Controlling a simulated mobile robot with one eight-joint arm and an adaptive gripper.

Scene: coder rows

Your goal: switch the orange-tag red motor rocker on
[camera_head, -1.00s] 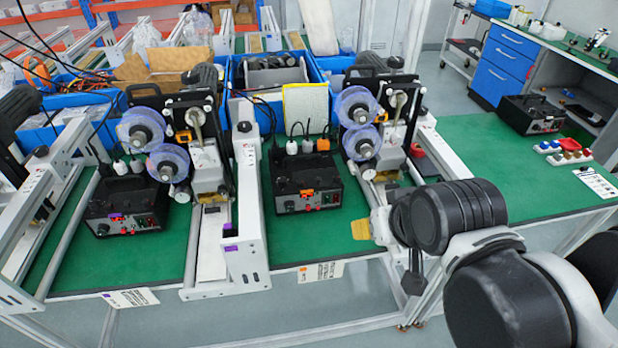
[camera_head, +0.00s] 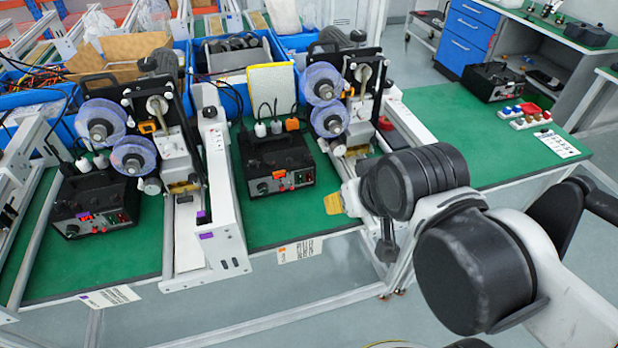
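The orange-tag control box (camera_head: 275,160) is a black box on the green bench, in the middle of the head view. Its sloped front panel carries an orange tag (camera_head: 293,177) and small red parts. They are too small to tell the red motor rocker apart or read its position. A white label with an orange patch (camera_head: 299,250) hangs on the bench edge below it.
A similar black box (camera_head: 92,205) with a purple label (camera_head: 108,297) below it stands at the left. White rail frames (camera_head: 222,190) and reel machines (camera_head: 325,100) flank the orange-tag box. Another black box (camera_head: 492,82) sits at the right. Green bench in front of the orange-tag box is clear.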

